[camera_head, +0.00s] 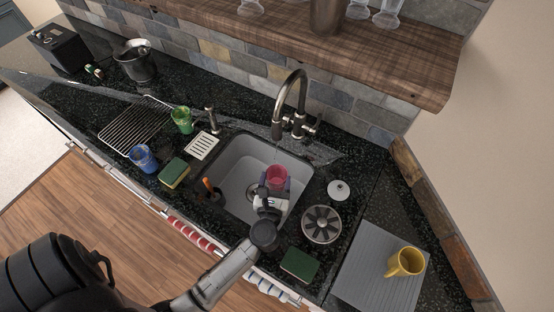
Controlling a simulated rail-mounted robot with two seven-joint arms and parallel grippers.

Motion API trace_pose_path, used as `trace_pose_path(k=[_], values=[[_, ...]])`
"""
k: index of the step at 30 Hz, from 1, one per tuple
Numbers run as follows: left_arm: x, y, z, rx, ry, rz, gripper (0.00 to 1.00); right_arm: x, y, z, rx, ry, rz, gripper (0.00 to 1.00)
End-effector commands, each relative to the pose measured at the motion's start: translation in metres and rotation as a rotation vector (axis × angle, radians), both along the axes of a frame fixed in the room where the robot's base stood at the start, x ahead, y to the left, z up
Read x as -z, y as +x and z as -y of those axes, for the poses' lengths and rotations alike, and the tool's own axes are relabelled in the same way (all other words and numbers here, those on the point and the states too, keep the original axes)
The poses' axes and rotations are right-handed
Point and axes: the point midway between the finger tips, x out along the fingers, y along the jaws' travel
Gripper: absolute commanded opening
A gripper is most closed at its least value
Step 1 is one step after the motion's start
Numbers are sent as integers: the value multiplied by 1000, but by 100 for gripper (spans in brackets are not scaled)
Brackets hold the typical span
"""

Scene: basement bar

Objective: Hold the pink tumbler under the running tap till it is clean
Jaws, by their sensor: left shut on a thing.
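The pink tumbler (277,174) is in my left gripper (275,186), over the right part of the white sink basin (236,184). The gripper's fingers are closed around its sides. The steel tap (292,100) arches above and behind the tumbler, and a thin stream seems to come down from its spout toward the tumbler. I cannot tell whether the water goes into the tumbler or whether any dirt is on it. My right gripper does not show.
A blue tumbler (143,158), a green tumbler (182,120) and a sponge (174,173) stand left of the sink. A round strainer (321,224), another sponge (299,265) and a yellow mug (405,262) on a grey mat (372,270) are at the right. A wooden shelf (400,55) overhangs the back.

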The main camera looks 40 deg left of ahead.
Motion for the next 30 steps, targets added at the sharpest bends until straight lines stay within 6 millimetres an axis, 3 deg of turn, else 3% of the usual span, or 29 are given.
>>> trace_pose_path(k=[8, 30], values=[[-4, -2, 2, 0, 1, 1, 37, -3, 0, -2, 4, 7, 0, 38], [-40, -41, 26, 0, 1, 1, 37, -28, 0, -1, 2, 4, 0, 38]])
